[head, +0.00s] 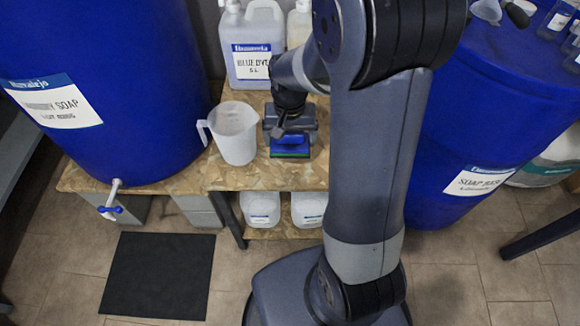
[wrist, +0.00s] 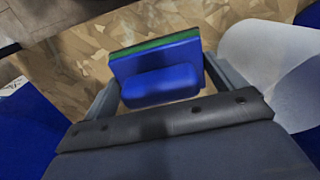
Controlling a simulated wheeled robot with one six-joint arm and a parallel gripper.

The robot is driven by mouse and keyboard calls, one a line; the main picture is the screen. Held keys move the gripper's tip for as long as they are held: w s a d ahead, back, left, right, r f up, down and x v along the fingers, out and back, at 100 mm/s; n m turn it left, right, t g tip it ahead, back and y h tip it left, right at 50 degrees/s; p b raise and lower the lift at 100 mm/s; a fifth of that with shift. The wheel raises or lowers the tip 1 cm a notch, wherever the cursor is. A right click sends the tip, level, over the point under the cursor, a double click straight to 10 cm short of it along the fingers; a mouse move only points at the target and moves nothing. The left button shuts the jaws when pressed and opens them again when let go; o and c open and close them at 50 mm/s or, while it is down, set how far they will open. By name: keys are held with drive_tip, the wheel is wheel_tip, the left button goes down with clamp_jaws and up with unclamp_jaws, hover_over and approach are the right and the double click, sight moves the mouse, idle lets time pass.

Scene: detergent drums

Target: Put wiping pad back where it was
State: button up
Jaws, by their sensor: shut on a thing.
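The wiping pad (head: 290,148) is blue with a green layer on its underside. In the head view it shows just below my gripper (head: 289,137), over the wooden bench top. In the wrist view the pad (wrist: 158,67) sits between the two fingers of my gripper (wrist: 160,90), with its blue grip block toward the palm and its green edge away from it. The gripper is shut on the pad. Whether the pad touches the bench top is hard to tell.
A clear measuring jug (head: 234,134) stands on the bench (head: 235,178) close left of my gripper. A large jerrycan (head: 252,50) stands behind. Blue drums flank the bench at left (head: 100,120) and right (head: 490,130). A black mat (head: 158,275) lies on the floor.

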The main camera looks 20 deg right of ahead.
sight(290, 166)
wheel_tip(290, 166, down, 9)
drive_tip(key=shift+r+b, duration=0.1)
drive_tip(key=shift+b, duration=0.65)
drive_tip(key=shift+f, duration=0.25)
drive_tip(key=o, duration=1.2)
drive_tip(key=shift+r, duration=0.1)
wheel_tip(290, 166, up, 12)
drive_tip(key=shift+r+p, duration=0.15)
drive_tip(key=shift+p, duration=1.1)
